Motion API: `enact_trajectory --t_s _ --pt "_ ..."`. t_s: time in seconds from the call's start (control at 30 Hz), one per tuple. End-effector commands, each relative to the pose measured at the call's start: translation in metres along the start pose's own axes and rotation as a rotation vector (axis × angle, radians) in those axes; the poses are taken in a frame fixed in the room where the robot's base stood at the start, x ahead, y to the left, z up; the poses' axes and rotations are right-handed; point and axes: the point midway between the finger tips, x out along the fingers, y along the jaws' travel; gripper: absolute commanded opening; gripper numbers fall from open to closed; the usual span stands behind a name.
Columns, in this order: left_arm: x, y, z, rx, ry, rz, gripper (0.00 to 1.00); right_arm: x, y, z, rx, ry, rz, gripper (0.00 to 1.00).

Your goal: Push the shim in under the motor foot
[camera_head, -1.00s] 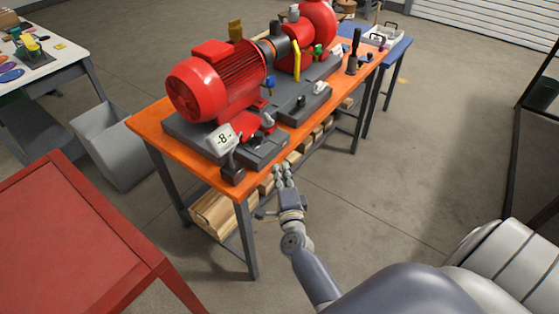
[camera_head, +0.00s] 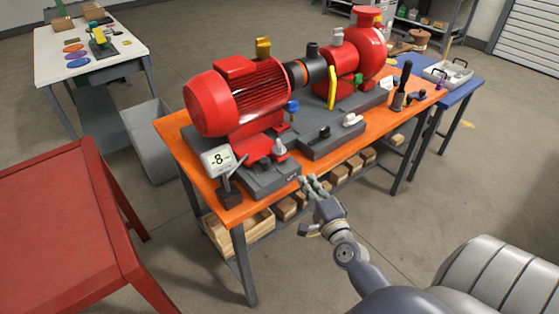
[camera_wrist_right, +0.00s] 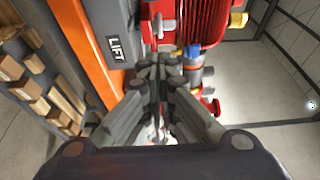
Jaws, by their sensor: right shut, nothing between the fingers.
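The red motor (camera_head: 238,95) sits on a red foot plate (camera_head: 258,148) over the grey skid (camera_head: 275,178) on the orange bench. It also shows at the upper right in the right wrist view (camera_wrist_right: 205,20). I cannot make out the shim in either view. My right gripper (camera_head: 312,182) is at the bench's front edge, just right of the skid's near corner and apart from the motor. Its fingers (camera_wrist_right: 157,62) are shut and empty, beside a grey block marked LIFT (camera_wrist_right: 113,44). My left gripper is not in view.
A dial stand reading -8- (camera_head: 217,158) is on the orange bench top (camera_head: 190,148) near its left corner. A grey block with a white lever (camera_head: 330,140) is on the right. Wooden blocks (camera_head: 288,207) lie on the shelf below. A red table (camera_head: 60,215) stands at left.

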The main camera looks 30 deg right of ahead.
Motion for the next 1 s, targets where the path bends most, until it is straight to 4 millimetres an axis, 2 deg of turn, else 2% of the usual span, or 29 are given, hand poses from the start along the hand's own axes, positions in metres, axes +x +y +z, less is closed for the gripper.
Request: enact_trajectory --t_s 0.1,0.2,0.3,0.43,0.57,0.73,1.0 --pt "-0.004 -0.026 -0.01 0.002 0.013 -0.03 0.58 0.013 -0.002 0.001 0.001 -0.001 -0.002 0.0" --pt "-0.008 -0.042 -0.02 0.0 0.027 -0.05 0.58 0.03 -0.003 0.001 0.001 0.0 -0.003 0.0" --pt "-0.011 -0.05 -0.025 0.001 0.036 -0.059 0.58 0.05 -0.004 0.0 -0.001 0.001 -0.003 0.0" --pt "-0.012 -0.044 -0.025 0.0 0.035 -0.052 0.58 0.075 -0.003 0.0 -0.001 0.0 -0.003 0.0" --pt "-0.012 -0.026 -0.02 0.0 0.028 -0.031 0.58 0.099 -0.002 0.0 -0.001 0.0 -0.002 0.0" --pt "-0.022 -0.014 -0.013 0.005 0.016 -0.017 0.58 0.104 -0.003 0.025 0.002 0.001 0.0 0.0" --pt "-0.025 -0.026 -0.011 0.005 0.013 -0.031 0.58 0.107 -0.001 0.039 -0.001 0.001 0.0 0.0"
